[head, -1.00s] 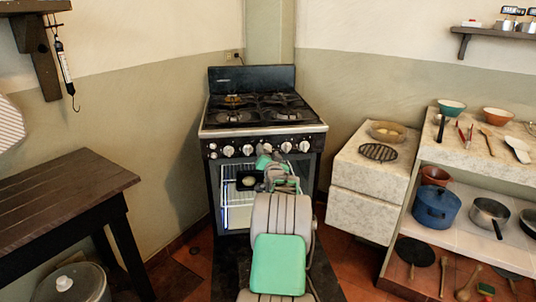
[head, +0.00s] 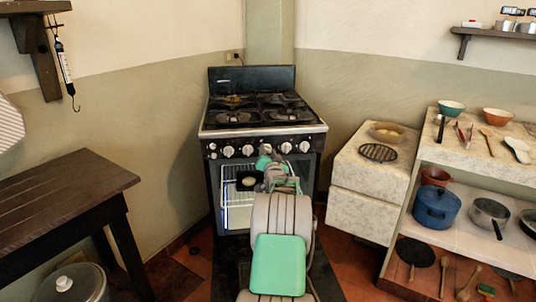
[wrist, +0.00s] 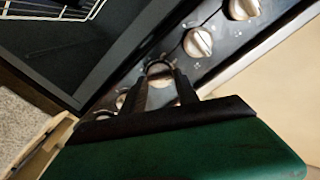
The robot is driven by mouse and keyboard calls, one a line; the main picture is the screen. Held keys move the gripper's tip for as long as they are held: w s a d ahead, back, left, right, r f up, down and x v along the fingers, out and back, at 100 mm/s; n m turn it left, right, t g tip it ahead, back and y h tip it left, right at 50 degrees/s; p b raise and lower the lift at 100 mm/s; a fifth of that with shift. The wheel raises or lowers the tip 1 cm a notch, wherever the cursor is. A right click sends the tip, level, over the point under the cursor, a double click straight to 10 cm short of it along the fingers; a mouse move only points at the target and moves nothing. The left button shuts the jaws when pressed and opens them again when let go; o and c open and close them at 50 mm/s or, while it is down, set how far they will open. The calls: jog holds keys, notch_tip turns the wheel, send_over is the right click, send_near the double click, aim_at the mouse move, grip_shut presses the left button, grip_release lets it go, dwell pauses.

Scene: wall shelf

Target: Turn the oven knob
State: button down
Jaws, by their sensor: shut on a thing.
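The oven (head: 268,108) is a black stove with a row of pale round knobs along its front panel. My gripper (head: 264,158) is at the middle of this panel and hides the knob behind it in the head view. In the wrist view my gripper (wrist: 160,78) has its two dark fingers on either side of one knob (wrist: 158,69), shut on it. How far this knob is turned cannot be told. Neighbouring knobs show beside it, one nearer (wrist: 198,42) and one at the top edge (wrist: 243,8).
The oven door's glass (head: 236,205) lies below the panel, with a wire rack inside. A dark wooden table (head: 60,195) stands at left. A stone counter (head: 372,178) stands close at right, with shelves of pots beyond.

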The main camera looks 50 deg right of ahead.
jog(key=shift+f+n+b, duration=0.15)
jog(key=shift+n+b, duration=0.15)
jog(key=shift+b, duration=0.15)
jog(key=shift+n+b, duration=6.25)
jog(key=shift+n, duration=0.35)
jog(key=c, duration=0.9)
grip_release()
